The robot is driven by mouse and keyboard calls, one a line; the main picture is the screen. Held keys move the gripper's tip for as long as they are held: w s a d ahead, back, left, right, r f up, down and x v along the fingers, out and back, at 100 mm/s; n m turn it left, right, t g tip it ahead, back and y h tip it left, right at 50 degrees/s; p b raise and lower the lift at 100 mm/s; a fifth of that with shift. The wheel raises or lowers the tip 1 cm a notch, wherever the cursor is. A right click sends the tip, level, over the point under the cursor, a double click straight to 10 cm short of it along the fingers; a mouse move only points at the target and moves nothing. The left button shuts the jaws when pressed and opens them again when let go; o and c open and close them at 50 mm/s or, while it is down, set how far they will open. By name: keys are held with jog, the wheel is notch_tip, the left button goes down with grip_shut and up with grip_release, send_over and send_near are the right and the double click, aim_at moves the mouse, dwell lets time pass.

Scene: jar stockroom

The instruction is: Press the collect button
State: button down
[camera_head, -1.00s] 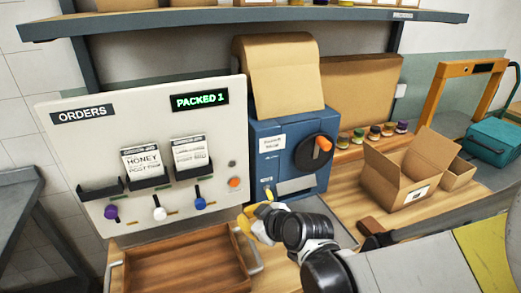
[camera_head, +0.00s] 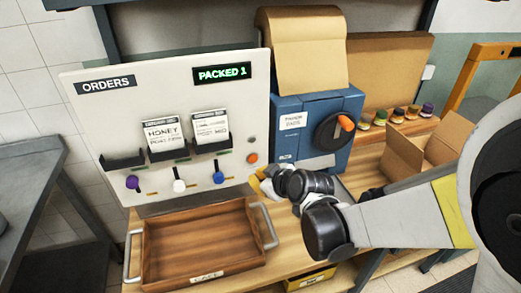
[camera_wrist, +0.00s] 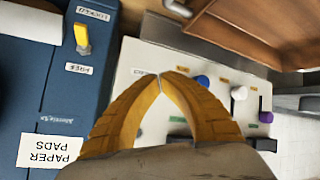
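The white ORDERS panel (camera_head: 100,115) stands upright at the back left of the bench. An orange round button (camera_head: 252,158) sits low on its right edge, with a small grey button (camera_head: 251,140) above it. I cannot read a label that tells which is the collect button. My gripper (camera_head: 257,181) has yellow fingers and is just below the orange button, in front of the panel's lower right corner. In the wrist view my gripper's fingertips (camera_wrist: 161,75) meet with nothing between them. I cannot tell whether they touch the panel. The orange button does not show in the wrist view.
Purple (camera_head: 132,182), white (camera_head: 179,186) and blue (camera_head: 218,177) knobs line the panel's bottom. A blue machine (camera_head: 345,105) with an orange-handled crank stands close at right. An empty wooden tray (camera_head: 150,240) lies in front. An open cardboard box (camera_head: 400,157) is farther right.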

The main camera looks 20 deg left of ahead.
aim_at(249, 165)
jog(key=shift+w+a, duration=0.45)
jog(key=shift+w, duration=0.25)
jog(key=shift+w+a, duration=0.4)
jog(key=shift+w, duration=0.3)
jog(key=shift+w+a, duration=0.1)
dwell(0.4)
jog(key=shift+w+a, duration=0.15)
jog(key=shift+w, duration=0.1)
jog(key=shift+w+a, duration=0.2)
jog(key=shift+w, duration=0.2)
dwell(0.7)
jog(key=shift+s, duration=0.1)
jog(key=shift+s+d+b, duration=0.35)
jog(key=shift+s+d, duration=0.1)
jog(key=shift+s, duration=0.2)
jog(key=s+d, duration=0.1)
jog(key=s, duration=0.2)
jog(key=s+d, duration=0.1)
jog(key=shift+s+d, duration=0.15)
jog(key=shift+d, duration=0.15)
